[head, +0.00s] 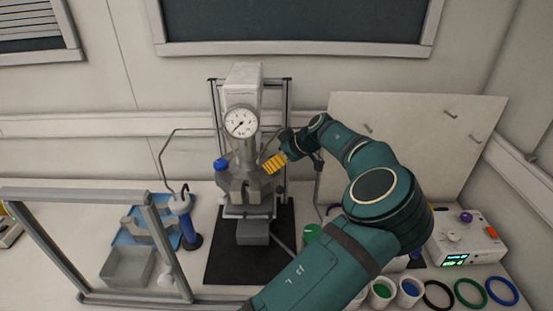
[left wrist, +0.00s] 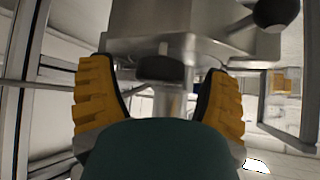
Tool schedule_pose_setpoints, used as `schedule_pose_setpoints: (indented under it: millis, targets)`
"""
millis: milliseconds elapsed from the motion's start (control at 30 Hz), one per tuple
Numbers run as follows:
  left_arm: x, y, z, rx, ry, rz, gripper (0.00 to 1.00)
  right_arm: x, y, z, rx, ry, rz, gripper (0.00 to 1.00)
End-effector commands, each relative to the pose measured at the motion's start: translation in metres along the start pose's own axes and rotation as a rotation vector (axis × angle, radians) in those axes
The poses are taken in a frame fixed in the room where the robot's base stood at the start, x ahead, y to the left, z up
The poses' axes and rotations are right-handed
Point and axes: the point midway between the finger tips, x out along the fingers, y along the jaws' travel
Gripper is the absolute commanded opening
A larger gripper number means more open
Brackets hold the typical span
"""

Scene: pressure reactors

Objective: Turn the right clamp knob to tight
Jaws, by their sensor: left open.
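The reactor (head: 245,187) stands in the middle of the bench, a metal vessel with a round dial gauge (head: 240,122) on top. My left gripper (head: 272,164), with yellow ribbed fingers, is at the right side of its head. In the left wrist view the gripper (left wrist: 158,78) is open. A dark rounded clamp knob (left wrist: 160,68) lies between its fingertips, with gaps visible on both sides. The gripper and arm hide this knob in the head view. The knob's turn position cannot be told. My right gripper is not in view.
A blue knob (head: 220,165) sits at the reactor's left. A control box (head: 463,238) and coloured rings (head: 470,293) are right. A dark ball (left wrist: 277,10) is near the gripper.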

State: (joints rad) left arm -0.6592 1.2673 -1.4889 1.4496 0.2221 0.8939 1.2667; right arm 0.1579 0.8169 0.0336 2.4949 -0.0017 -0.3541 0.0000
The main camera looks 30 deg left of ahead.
Motion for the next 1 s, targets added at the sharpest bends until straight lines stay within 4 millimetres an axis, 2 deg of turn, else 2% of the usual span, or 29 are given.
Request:
schedule_pose_setpoints:
  millis: [33, 167, 200, 233, 667, 1000]
  targets:
    - [0.000, 0.000, 0.000, 0.000, 0.000, 0.000, 0.78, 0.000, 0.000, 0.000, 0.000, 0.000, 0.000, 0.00]
    - [0.000, 0.000, 0.000, 0.000, 0.000, 0.000, 0.32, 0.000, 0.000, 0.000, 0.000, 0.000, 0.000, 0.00]
    - [0.000, 0.000, 0.000, 0.000, 0.000, 0.000, 0.18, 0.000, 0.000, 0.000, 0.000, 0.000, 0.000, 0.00]
    - [0.000, 0.000, 0.000, 0.000, 0.000, 0.000, 0.09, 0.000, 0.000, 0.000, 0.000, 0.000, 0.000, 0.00]
    - [0.000, 0.000, 0.001, 0.017, -0.001, 0.018, 0.08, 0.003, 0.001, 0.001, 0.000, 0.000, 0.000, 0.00]
    - [0.002, -0.002, 0.003, 0.151, -0.005, 0.155, 0.08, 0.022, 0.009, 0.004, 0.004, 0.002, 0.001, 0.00]
